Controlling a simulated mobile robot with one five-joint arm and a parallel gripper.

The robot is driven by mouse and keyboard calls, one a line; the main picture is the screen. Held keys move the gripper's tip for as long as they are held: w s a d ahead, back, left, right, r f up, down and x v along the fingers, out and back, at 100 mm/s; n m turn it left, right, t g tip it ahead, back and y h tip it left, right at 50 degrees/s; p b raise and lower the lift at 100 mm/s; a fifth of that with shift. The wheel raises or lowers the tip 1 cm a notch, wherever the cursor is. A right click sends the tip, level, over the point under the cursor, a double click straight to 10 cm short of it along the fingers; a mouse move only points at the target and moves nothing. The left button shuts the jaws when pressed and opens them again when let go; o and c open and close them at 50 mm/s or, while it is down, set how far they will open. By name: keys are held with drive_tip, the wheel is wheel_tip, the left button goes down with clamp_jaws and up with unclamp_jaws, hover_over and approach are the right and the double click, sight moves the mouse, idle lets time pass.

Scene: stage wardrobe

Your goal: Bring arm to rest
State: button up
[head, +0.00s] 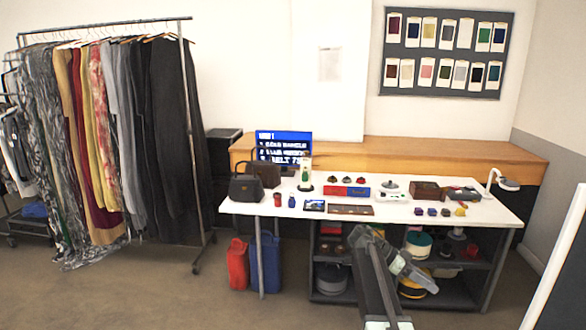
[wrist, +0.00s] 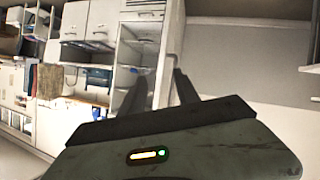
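My arm rises from the bottom of the head view, in front of the white table (head: 400,209), and bends near the table's front edge. My gripper (head: 431,287) points down and to the right there, in front of the dark shelf under the table; its fingers are too small to make out. In the wrist view my gripper (wrist: 160,76) shows two dark fingers standing apart, with nothing between them. It is open and empty. The wrist view looks across the room at white cabinets (wrist: 98,22) and a plain wall, sideways-tilted.
The table holds a dark handbag (head: 246,188), a blue screen (head: 284,146), small boxes and a white lamp (head: 507,183). A clothes rack (head: 190,110) stands left. The floor at the front left is clear.

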drive_tip(key=s+a+f+n+t+y, duration=0.2)
drive_tip(key=a+n, duration=0.4)
drive_tip(key=a, duration=0.4)
drive_tip(key=s+a+f+n+t+y+p, duration=0.1)
drive_tip(key=s+a+f+n+t+y, duration=0.1)
drive_tip(key=s+a+f+n+y, duration=0.2)
drive_tip(key=s+a+f+n+t+y+p, duration=0.1)
drive_tip(key=s+a+f+n+y, duration=0.3)
drive_tip(key=a+n, duration=0.5)
drive_tip(key=a+t+y, duration=0.1)
drive_tip(key=a, duration=0.5)
drive_tip(key=shift+a+n+t, duration=0.3)
drive_tip(key=shift+a+n, duration=0.1)
